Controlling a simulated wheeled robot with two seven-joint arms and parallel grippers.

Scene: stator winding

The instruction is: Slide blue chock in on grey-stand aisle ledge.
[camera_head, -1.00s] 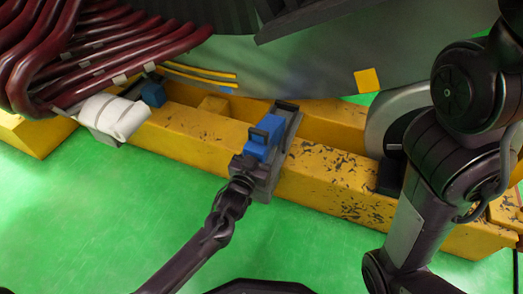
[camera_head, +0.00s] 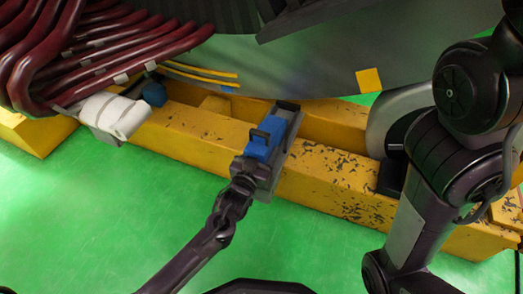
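The blue chock (camera_head: 264,146) lies on a narrow grey ledge (camera_head: 289,122) that sits across the yellow beam. A small dark piece stands against the chock's upper side; I cannot tell whether it is a finger or part of the chock. My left gripper (camera_head: 249,164) is at the chock's near end, seemingly touching it. Its fingertips are not clear, so its grip cannot be made out. My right arm stands at the right, and its gripper is out of view.
The yellow beam (camera_head: 330,180) has chipped paint and runs across the view. A second blue block (camera_head: 154,94) is near a white-wrapped bar end (camera_head: 112,114). Dark red winding bars (camera_head: 120,50) fill the upper left. The large grey curved body is behind. Green floor is clear in front.

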